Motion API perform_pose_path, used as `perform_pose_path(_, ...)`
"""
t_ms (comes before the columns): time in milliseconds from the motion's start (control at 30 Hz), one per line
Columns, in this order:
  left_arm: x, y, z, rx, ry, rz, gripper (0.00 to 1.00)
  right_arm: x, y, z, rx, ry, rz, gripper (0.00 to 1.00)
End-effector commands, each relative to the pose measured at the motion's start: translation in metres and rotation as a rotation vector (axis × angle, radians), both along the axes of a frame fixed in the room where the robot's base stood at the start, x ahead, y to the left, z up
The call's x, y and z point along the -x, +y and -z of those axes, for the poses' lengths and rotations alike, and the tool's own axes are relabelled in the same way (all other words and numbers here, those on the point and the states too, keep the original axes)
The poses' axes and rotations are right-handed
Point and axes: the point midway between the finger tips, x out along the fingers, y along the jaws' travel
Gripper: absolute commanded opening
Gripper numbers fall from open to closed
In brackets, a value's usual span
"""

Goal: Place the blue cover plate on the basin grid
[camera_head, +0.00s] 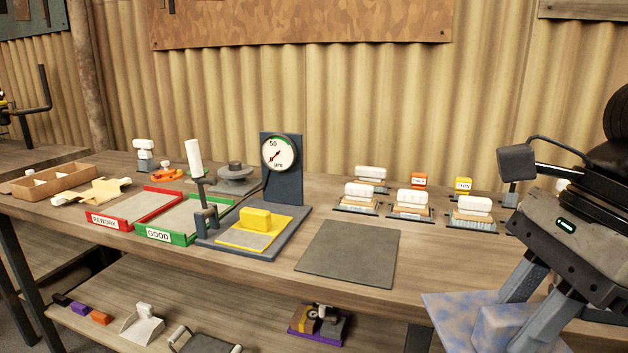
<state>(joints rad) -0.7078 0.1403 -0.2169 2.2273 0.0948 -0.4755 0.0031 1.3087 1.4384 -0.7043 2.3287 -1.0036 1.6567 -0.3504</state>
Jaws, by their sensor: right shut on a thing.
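My right gripper (527,310) comes in at the lower right and is shut on the blue cover plate (450,310). The plate is a flat, mottled blue-grey sheet with a raised block (492,328) between the fingers. It is held in front of the workbench's front edge, at the right, and its lower part is cut off by the picture's edge. I cannot make out the basin grid in this view. My left gripper is not in view.
The workbench (430,265) carries a grey mat (350,253), a gauge stand (283,175) with a yellow block (256,219), a red REWORK tray (108,222) and a green GOOD tray (160,236). Several white-topped pieces (411,197) stand at the back right. A lower shelf (250,315) holds small items.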

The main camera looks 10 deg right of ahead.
Motion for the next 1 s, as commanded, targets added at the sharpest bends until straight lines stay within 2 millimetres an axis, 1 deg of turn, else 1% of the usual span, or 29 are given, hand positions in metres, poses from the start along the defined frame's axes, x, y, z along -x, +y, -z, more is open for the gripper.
perform_pose_path(33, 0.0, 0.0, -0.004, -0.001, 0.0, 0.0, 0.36, -0.008, 0.002, -0.003, -0.009, -0.004, -0.051, 0.0)
perform_pose_path(167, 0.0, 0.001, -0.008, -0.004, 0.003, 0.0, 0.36, -0.028, 0.005, 0.003, -0.01, -0.002, -0.239, 0.0)
perform_pose_path(300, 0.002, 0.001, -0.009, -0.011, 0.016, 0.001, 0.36, -0.054, 0.011, 0.017, -0.008, 0.0, -0.501, 0.0)
perform_pose_path(367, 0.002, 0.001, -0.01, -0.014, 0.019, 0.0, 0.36, -0.064, 0.015, 0.026, -0.008, -0.001, -0.616, 0.0)
perform_pose_path(500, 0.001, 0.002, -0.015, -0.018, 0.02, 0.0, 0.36, -0.084, 0.025, 0.049, -0.006, 0.0, -0.887, 0.0)
perform_pose_path(633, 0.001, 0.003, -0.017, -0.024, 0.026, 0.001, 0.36, -0.098, 0.034, 0.072, -0.004, 0.001, -1.142, 0.0)
perform_pose_path(800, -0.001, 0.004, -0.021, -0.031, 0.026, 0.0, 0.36, -0.109, 0.045, 0.101, -0.002, 0.0, -1.439, 0.0)
perform_pose_path(900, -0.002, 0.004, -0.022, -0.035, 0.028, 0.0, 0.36, -0.112, 0.05, 0.114, -0.002, -0.002, -1.579, 0.0)
perform_pose_path(1000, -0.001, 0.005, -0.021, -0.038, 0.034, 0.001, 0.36, -0.114, 0.053, 0.124, -0.001, -0.003, -1.68, 0.0)
